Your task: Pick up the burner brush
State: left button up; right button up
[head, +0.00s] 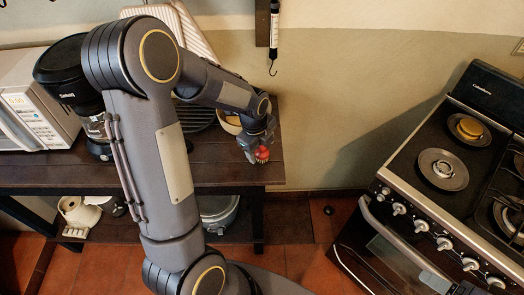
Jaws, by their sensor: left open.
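My left arm comes across the picture and bends down at the right end of the dark wooden shelf table (100,173). My left gripper (261,153) points down there and is open. A small red and yellowish thing (262,155) shows at its fingertips, low over or on the tabletop. It is too small to tell whether this is the burner brush, or whether the fingers touch it. A slim black and white tool (274,25) with a hooked end hangs on the wall above, apart from the gripper.
A bowl (232,122) stands just left of the gripper, partly hidden by my arm. A black coffee maker (65,75) and a white microwave (35,95) stand at the left. A stove (440,190) stands at the right, with open floor between.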

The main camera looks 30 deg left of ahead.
pick_arm(q)
jog(key=shift+f, duration=0.25)
jog(key=c, duration=1.1)
